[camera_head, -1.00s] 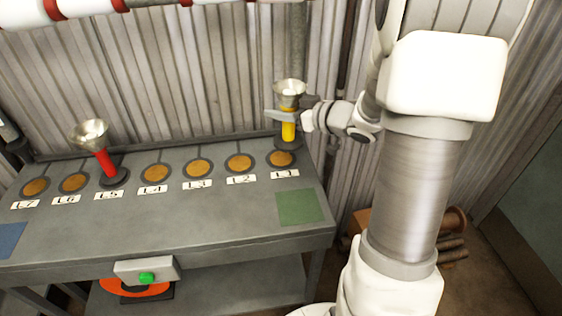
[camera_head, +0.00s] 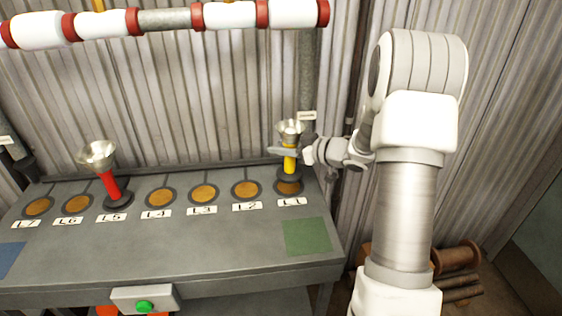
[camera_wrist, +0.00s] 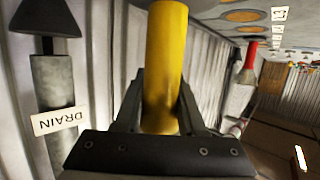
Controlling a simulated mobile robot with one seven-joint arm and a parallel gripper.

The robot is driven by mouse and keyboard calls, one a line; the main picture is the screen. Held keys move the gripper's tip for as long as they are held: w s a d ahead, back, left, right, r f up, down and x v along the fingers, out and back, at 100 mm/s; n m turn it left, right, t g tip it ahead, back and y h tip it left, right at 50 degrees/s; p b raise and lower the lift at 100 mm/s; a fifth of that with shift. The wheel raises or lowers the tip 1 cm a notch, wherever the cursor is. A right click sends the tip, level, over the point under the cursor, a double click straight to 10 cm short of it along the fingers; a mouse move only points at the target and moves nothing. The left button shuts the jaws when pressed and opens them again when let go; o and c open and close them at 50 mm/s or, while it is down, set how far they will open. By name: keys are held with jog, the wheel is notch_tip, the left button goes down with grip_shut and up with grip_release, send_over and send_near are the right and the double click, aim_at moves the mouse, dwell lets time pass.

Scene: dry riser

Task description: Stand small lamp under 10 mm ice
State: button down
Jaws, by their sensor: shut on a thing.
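The smaller lamp (camera_head: 289,162) has a yellow stem, a silver bowl-shaped head and a dark round base. My gripper (camera_head: 287,151) is shut on its stem; in the wrist view the yellow stem (camera_wrist: 163,60) stands between the two fingers. The lamp is upright over the L1 spot (camera_head: 289,188), whose front part shows below the base, so the base seems slightly raised. A red lamp (camera_head: 110,185) with a wider head stands at L5. The overhead pipe (camera_head: 165,19) carries white ice-like sleeves between red bands; no thickness is readable on them.
The grey bench (camera_head: 190,245) has a row of round copper spots labelled L7 to L1. Spots L4 (camera_head: 160,198), L3 (camera_head: 203,194) and L2 (camera_head: 246,190) are bare. A green square (camera_head: 307,237) and a green button (camera_head: 145,306) are at the front.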

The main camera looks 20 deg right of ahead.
aim_at(281, 167)
jog(key=shift+w+f, duration=0.2)
jog(key=shift+w, duration=0.15)
jog(key=shift+f+b, duration=0.5)
jog(key=shift+f, duration=1.35)
jog(key=shift+f, duration=0.15)
jog(key=c, duration=0.5)
grip_release()
jog(key=shift+s+f, duration=0.1)
jog(key=shift+r, duration=0.3)
jog(key=p+v, duration=0.1)
jog(key=v, duration=1.1)
